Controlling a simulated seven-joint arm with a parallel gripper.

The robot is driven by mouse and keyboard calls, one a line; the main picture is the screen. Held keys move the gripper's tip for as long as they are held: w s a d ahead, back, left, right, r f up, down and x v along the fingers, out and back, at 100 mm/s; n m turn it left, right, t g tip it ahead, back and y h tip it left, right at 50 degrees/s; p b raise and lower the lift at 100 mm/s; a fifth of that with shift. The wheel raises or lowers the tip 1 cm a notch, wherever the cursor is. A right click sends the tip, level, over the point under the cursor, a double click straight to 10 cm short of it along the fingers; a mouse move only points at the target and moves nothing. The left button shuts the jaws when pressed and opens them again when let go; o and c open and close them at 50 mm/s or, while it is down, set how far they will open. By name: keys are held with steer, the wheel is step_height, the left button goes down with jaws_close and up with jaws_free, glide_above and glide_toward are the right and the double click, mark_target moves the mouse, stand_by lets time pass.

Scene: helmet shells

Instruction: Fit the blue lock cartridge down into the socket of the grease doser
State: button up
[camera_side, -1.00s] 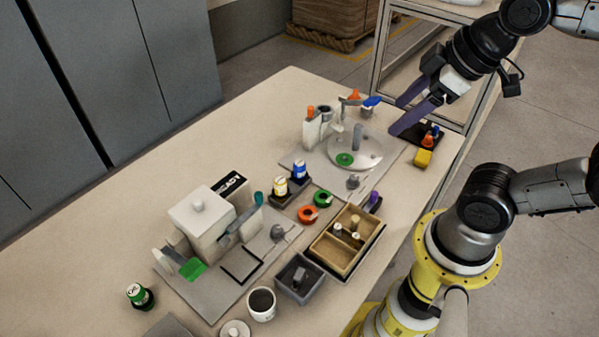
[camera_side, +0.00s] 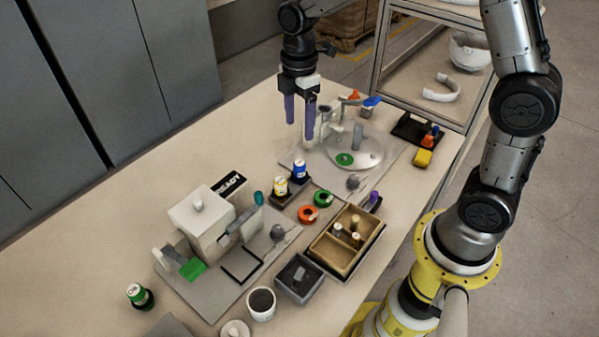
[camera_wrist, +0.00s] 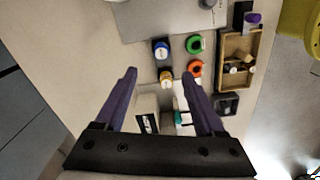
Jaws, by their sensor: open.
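The blue lock cartridge (camera_side: 300,170), blue with a white band, stands upright in a dark holder, beside a yellow cartridge (camera_side: 281,186). In the wrist view the blue cartridge (camera_wrist: 161,49) lies beyond the fingertips. My gripper (camera_side: 300,123) has purple fingers, is open and empty, and hangs pointing down over the back of the table, apart from the cartridge. A white machine with a knob on top (camera_side: 202,217) stands on a grey plate. A second station with a round disc (camera_side: 368,150) stands further back. I cannot tell which is the grease doser; no socket is clear.
Orange (camera_side: 308,214) and green (camera_side: 323,198) rings lie right of the cartridges, near a wooden divided box (camera_side: 334,258). A dark bin (camera_side: 299,279) and a white cup (camera_side: 261,303) stand in front. The table's back left is clear.

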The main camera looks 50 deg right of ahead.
mark_target(299, 163)
step_height(299, 163, down, 13)
steer(key=shift+s+a+f, duration=0.1)
steer(key=shift+a, duration=0.05)
stand_by(0.4)
jaws_close()
stand_by(0.3)
